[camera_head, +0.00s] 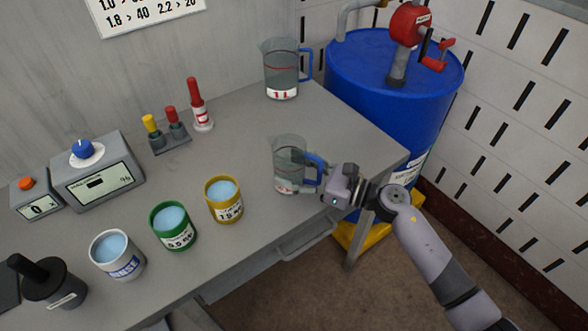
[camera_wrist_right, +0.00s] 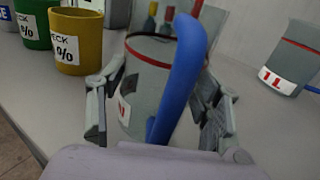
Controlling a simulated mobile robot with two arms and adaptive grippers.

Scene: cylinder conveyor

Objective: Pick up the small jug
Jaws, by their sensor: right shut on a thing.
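The small jug (camera_head: 289,160) is clear with a blue handle and a red-and-white label low on its side. It is upright on the grey bench, or very close to its top. My right gripper (camera_head: 325,184) is at its handle side, coming from the right, and is shut on the jug. In the right wrist view the small jug (camera_wrist_right: 146,82) is between the fingers of my right gripper (camera_wrist_right: 160,118), with the blue handle towards the camera. The exact finger contact is partly hidden. My left gripper is not in view.
A larger jug (camera_head: 281,70) marked 1 L stands behind on the bench (camera_head: 335,120). Yellow (camera_head: 224,202), green (camera_head: 173,228) and white (camera_head: 117,257) cups of blue liquid stand to the left. A blue drum (camera_head: 390,95) with a red pump stands beyond the bench's right end.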

